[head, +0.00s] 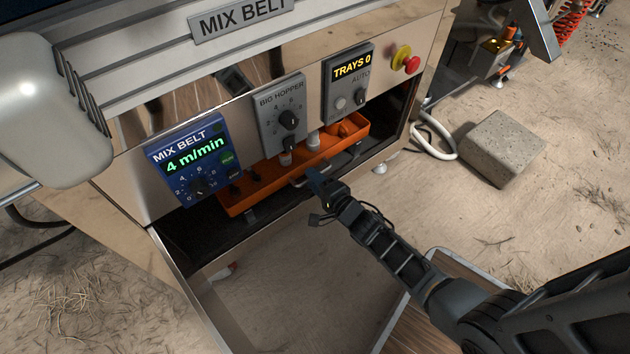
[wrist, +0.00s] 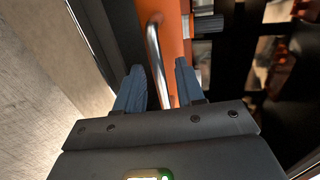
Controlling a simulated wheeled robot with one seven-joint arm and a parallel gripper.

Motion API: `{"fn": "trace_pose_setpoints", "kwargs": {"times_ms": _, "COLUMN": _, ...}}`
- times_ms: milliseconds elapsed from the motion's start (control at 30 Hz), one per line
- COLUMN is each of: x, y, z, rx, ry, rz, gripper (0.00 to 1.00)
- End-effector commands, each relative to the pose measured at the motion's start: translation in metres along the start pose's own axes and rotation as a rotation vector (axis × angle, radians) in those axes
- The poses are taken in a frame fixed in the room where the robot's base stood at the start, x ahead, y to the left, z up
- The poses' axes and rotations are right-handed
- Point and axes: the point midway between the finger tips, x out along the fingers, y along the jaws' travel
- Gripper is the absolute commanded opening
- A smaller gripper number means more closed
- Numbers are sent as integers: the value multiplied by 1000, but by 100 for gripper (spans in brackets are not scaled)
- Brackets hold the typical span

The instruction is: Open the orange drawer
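The orange drawer (head: 263,187) is a long shallow tray in the dark opening of the machine's front, below the control boxes. Its front also shows in the wrist view (wrist: 177,42). A curved metal handle (wrist: 156,62) is on the drawer's front; it shows small in the head view (head: 311,177). My gripper (head: 317,180) is at this handle. In the wrist view, the blue-grey fingers of my gripper (wrist: 160,82) are spread apart. The handle lies between the fingers, with a visible gap on each side.
A blue MIX BELT box (head: 193,160), a grey BIG HOPPER box (head: 281,115) and a TRAYS box (head: 348,85) hang above the drawer. A metal-edged panel (head: 178,280) stands at the lower left. A concrete block (head: 501,147) lies on the ground to the right.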

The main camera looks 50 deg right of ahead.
Motion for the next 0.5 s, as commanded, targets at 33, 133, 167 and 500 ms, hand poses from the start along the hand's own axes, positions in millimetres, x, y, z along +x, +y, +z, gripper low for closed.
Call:
{"fn": "trace_pose_setpoints", "kwargs": {"times_ms": 33, "x": 0, "y": 0, "z": 0, "rx": 0, "ry": 0, "rz": 0, "gripper": 38}}
{"fn": "trace_pose_setpoints", "kwargs": {"times_ms": 133, "x": 0, "y": 0, "z": 0, "rx": 0, "ry": 0, "rz": 0, "gripper": 31}}
{"fn": "trace_pose_setpoints", "kwargs": {"times_ms": 167, "x": 0, "y": 0, "z": 0, "rx": 0, "ry": 0, "rz": 0, "gripper": 28}}
{"fn": "trace_pose_setpoints", "kwargs": {"times_ms": 500, "x": 0, "y": 0, "z": 0, "rx": 0, "ry": 0, "rz": 0, "gripper": 0}}
